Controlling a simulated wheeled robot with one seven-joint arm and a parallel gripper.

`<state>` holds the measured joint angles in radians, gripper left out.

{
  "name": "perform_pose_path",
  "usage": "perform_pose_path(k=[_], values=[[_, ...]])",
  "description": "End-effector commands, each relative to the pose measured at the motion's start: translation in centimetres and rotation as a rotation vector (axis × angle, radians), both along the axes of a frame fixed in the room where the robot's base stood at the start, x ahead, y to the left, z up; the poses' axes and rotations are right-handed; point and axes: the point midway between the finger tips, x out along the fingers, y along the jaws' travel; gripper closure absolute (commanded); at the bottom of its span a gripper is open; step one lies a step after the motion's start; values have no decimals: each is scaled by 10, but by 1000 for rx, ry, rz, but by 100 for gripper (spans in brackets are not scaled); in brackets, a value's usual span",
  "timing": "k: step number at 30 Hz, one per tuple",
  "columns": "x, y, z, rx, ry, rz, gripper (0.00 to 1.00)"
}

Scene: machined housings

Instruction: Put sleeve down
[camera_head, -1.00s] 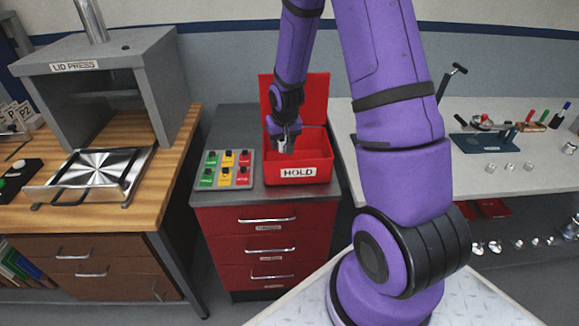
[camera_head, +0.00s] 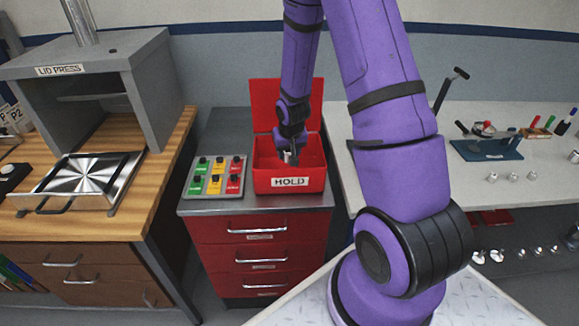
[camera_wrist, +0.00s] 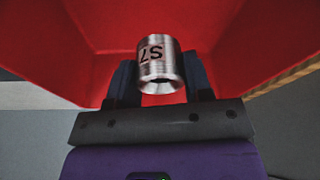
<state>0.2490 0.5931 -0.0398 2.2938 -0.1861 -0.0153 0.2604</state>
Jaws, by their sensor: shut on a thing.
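The sleeve (camera_wrist: 160,68) is a short, shiny metal tube with dark lettering that looks like "S7", seen upside down in the wrist view. My gripper (camera_head: 288,156) is shut on it; in the wrist view the dark fingers sit on both sides of it. In the head view my gripper is down at the opening of the red HOLD box (camera_head: 290,182), whose lid stands open at the back. The box's red inside fills much of the wrist view around the sleeve. I cannot tell whether the sleeve touches the box floor.
A button panel (camera_head: 215,176) lies left of the box on the same red drawer cabinet (camera_head: 258,252). The lid press (camera_head: 95,85) and a metal tray (camera_head: 85,180) stand on the wooden bench at left. A white table with small metal parts (camera_head: 513,177) is at right.

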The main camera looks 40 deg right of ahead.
Motion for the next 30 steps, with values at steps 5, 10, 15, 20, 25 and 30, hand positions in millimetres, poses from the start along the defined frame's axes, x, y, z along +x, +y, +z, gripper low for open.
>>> perform_pose_path(k=[5,10,15,20,25,30], values=[[0,0,-17,-1,1,1,87],[0,0,-26,0,1,1,87],[0,0,-49,0,3,1,87],[0,0,-60,0,-1,0,87],[0,0,-59,0,-1,0,87],[0,0,-62,0,0,0,87]])
